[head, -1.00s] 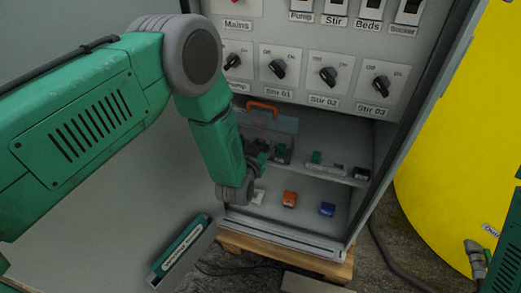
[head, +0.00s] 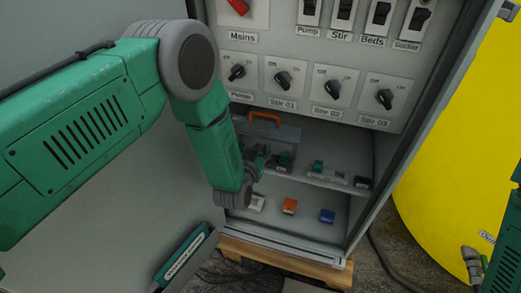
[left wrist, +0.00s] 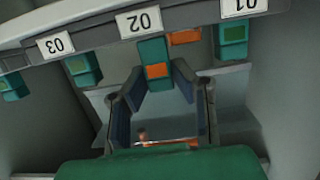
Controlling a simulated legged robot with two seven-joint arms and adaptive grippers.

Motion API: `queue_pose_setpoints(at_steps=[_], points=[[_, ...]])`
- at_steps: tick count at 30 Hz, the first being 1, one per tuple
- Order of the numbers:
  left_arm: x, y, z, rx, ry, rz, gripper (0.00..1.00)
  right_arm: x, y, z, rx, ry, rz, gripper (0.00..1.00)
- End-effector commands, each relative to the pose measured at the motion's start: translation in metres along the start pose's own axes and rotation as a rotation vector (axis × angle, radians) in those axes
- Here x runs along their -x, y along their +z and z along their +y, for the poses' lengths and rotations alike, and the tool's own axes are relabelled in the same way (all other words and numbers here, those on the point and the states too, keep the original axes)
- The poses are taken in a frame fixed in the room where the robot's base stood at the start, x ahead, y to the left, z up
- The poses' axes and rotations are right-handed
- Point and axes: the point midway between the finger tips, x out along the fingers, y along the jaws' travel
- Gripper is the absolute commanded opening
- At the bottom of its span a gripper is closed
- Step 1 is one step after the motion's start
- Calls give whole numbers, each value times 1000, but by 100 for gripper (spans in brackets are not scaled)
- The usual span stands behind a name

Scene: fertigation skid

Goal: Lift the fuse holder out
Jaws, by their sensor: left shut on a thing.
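The fuse holder (left wrist: 156,72) is a green block with an orange face, below the upside-down 02 label in the left wrist view. My left gripper (left wrist: 158,77) has its two dark fingers on either side of it and is shut on it. In the head view my left gripper (head: 258,160) reaches into the open cabinet. It is small there and partly hidden by my wrist, so its grip is clear only in the wrist view. Similar green holders sit under the 03 label (left wrist: 55,43) and the 01 label (left wrist: 240,7).
A clear box with an orange handle (head: 264,117) stands behind my gripper. White, orange (head: 289,206) and blue (head: 327,215) blocks lie on the cabinet floor. Rotary switches (head: 333,88) are above. The cabinet's right wall and a yellow tank (head: 450,150) bound the right.

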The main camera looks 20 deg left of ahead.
Motion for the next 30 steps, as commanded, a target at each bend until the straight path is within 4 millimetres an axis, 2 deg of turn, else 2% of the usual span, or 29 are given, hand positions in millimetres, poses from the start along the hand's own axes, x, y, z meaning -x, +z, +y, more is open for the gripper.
queue_pose_setpoints(at_steps=[3, 14, 30], points=[[1, -7, 0, -2, -1, 0, 0, 6, 0, 0, 0, 0, 0, 40], [4, -5, -1, -1, -1, -2, 0, 7, 0, 0, -1, 0, 0, 40], [46, 5, 0, -2, -1, -2, 0, 30, -2, 0, 0, 0, 0, 40]])
